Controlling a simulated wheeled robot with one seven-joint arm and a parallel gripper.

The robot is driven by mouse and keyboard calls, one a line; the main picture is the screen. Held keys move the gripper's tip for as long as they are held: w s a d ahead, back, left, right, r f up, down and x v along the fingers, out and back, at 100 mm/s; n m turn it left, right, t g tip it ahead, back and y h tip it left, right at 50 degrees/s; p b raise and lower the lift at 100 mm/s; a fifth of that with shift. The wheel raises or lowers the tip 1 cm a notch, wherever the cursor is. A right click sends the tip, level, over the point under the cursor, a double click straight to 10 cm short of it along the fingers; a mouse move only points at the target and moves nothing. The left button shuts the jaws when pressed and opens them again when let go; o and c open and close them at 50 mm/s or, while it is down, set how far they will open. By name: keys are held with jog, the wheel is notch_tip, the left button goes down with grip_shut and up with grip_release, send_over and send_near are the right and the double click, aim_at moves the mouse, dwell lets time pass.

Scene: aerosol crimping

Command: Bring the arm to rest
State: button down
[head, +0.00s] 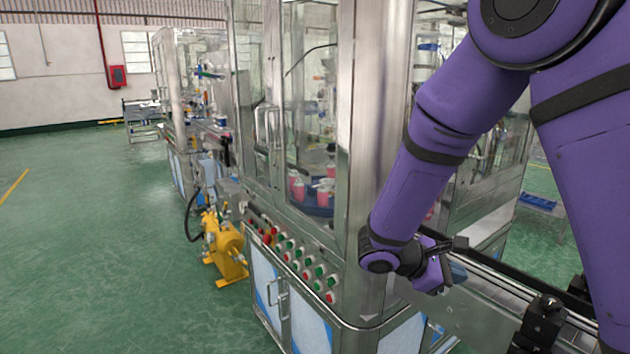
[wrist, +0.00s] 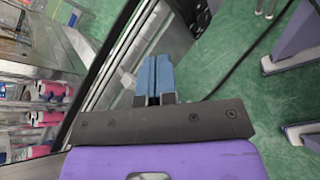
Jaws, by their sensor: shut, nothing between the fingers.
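My gripper (head: 456,272) is at the end of my purple arm, at the right of the head view, beside the corner post of the glass-walled machine and above the conveyor. In the wrist view its two blue fingers (wrist: 154,76) lie side by side, shut, with nothing between them. The arm is bent, with the forearm slanting down to the gripper. The fingertips are only partly visible in the head view.
The crimping machine (head: 345,130) has a panel of red and green buttons (head: 300,262). Pink cans (head: 298,188) stand inside it. The conveyor (head: 480,312) runs below my gripper. A yellow motor unit (head: 226,248) stands on the floor. Open green floor (head: 90,250) lies at left.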

jog(key=s+d+r+m+t+y, duration=0.1)
jog(key=s+r+m+t+y, duration=0.1)
jog(key=s+r+m+y, duration=0.4)
jog(key=s+d+r+m+t+y, duration=0.1)
jog(key=s+r+m+t+y, duration=0.1)
jog(key=s+r+m+y, duration=0.5)
jog(key=shift+s+d+r+m, duration=0.35)
jog(key=shift+s+r+m, duration=0.15)
jog(key=shift+s+r, duration=3.25)
jog(key=shift+s+d+f, duration=0.1)
jog(key=shift+s+f, duration=0.4)
jog(key=shift+f, duration=0.05)
